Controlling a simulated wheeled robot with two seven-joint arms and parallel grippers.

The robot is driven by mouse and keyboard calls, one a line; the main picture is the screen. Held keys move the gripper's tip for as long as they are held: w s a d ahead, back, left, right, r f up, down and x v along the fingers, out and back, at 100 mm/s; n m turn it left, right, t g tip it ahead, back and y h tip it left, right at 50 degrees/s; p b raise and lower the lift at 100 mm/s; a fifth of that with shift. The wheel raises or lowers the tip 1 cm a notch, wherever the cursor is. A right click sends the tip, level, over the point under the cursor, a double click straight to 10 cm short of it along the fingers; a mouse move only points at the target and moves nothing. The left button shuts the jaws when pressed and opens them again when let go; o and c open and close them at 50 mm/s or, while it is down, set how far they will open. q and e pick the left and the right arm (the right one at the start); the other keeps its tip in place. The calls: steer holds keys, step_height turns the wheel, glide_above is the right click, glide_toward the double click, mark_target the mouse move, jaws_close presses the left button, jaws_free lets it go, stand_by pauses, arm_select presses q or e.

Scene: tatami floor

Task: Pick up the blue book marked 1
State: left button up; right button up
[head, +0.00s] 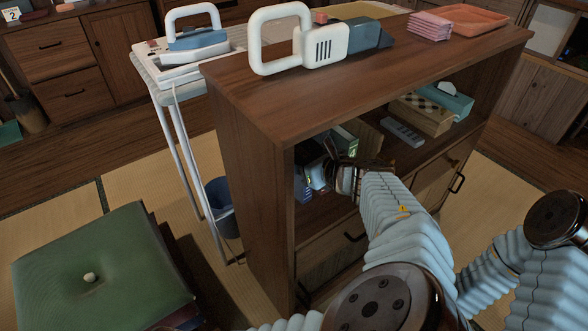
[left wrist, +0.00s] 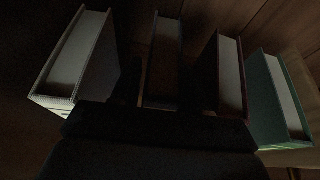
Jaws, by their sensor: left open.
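My left gripper (head: 324,166) reaches into the open shelf of the wooden cabinet (head: 250,190), at the books near its left end. It is open. A bluish book (head: 304,190) shows partly beside it at the shelf's left side; no number is readable on it. In the dark left wrist view several books stand in a row: a pale-edged one (left wrist: 82,55), two dark ones (left wrist: 163,62) and a green one (left wrist: 280,100). The gripper's dark body (left wrist: 150,140) covers the lower middle. I cannot tell the blue book or its mark there. My right gripper is not in view.
A green book (head: 346,139) stands on the shelf behind the gripper. A remote-like object (head: 402,132), a checkered box (head: 420,113) and a tissue box (head: 446,97) lie further right. The shelf's side wall and top board closely bound the arm. A green cushion (head: 100,268) is at left.

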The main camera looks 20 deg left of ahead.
arm_select(q)
jaws_close()
steer(key=shift+r, duration=0.15)
stand_by(0.4)
